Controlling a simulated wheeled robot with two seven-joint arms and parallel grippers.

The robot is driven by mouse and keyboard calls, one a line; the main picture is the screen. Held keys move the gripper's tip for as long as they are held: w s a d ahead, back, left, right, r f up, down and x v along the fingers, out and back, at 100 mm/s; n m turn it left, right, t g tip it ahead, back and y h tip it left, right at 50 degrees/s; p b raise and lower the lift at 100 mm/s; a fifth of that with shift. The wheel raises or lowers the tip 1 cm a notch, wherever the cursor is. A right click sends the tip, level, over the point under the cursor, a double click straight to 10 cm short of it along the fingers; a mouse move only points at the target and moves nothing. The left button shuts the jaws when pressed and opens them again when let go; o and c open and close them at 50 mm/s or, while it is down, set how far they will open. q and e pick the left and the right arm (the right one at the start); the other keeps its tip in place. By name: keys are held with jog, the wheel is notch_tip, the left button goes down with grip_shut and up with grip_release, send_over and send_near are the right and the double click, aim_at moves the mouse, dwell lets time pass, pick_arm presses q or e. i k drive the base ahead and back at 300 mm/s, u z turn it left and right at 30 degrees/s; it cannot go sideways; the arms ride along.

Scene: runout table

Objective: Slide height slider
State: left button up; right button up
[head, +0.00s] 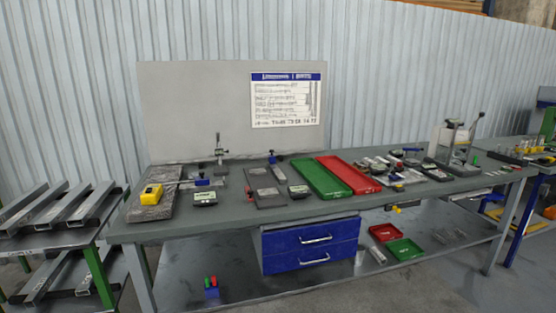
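Neither of my grippers is in view. No part is clearly recognisable as the height slider at this size. A small upright stand with a thin post and a dark clamp (219,150) is at the back left of the grey workbench (230,220). A small blue-bodied device (202,181) with a thin horizontal bar sits in front of it. A taller grey apparatus (452,145) with a lever stands at the right of the bench.
A yellow device (151,194) rests on a dark slab at the bench's left. Green (321,179) and red (347,177) trays lie mid-bench. Blue drawers (310,244) hang below. A rack of metal profiles (60,208) is at left. A grey panel (195,100) stands behind.

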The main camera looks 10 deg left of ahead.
aim_at(218, 152)
jog(key=z, duration=0.8)
jog(key=i, duration=1.15)
jog(key=u, duration=0.6)
jog(key=i, duration=0.65)
jog(key=u, duration=1.25)
jog(key=i, duration=0.4)
jog(key=z, duration=0.7)
jog(key=k, duration=1.3)
jog(key=u, duration=0.5)
